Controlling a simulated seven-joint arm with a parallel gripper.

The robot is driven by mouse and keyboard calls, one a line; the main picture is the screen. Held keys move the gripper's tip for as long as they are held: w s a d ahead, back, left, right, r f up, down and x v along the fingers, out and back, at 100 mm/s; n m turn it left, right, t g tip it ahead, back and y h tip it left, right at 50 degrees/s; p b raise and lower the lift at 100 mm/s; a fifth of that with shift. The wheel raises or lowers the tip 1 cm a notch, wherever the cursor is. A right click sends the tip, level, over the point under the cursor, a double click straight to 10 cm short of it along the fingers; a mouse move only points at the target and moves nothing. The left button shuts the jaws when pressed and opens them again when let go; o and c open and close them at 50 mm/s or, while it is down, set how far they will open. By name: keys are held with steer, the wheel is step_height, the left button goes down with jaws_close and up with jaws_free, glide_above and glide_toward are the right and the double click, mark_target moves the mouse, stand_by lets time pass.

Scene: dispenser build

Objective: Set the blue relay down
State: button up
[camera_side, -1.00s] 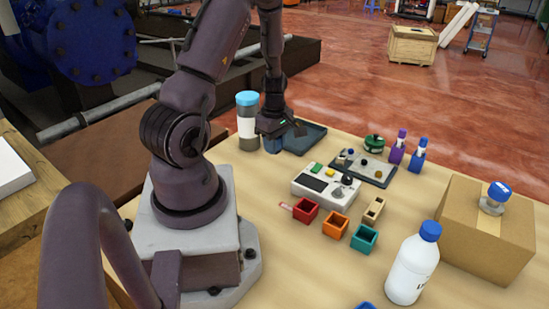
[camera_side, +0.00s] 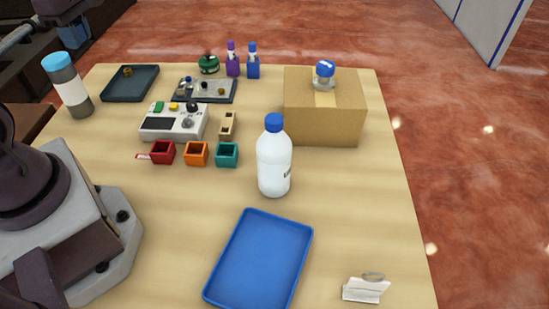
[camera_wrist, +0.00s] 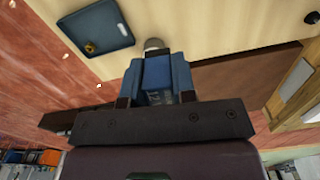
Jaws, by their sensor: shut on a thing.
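The blue relay (camera_wrist: 168,72) is a blue block in the wrist view, at upper middle. My gripper (camera_wrist: 158,92) is shut on it, with dark fingers on its left and right sides. Part of the relay is hidden behind the fingers and the gripper body. From this view I cannot tell how far it is above any surface.
In the wrist view, a dark tray (camera_wrist: 80,24) holding a small brass part lies near the relay, on the wooden table. The side view shows an empty blue tray (camera_side: 258,262), a white bottle (camera_side: 274,165), a cardboard box (camera_side: 325,112) and a lidded tumbler (camera_side: 70,88).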

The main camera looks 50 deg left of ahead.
steer(key=w+d+m, duration=0.8)
steer(key=w+d, duration=1)
steer(key=d, duration=0.1)
steer(key=d+m, duration=0.9)
steer(key=d, duration=2.2)
glide_above(370, 206)
steer(key=s, duration=0.1)
steer(key=f, duration=1.9)
steer(key=shift+a+f, duration=0.1)
steer(key=shift+a, duration=0.25)
steer(key=shift+w+d+f, duration=0.35)
steer(key=shift+w+f, duration=0.15)
steer(key=shift+f, duration=1.7)
steer(key=shift+f, duration=0.1)
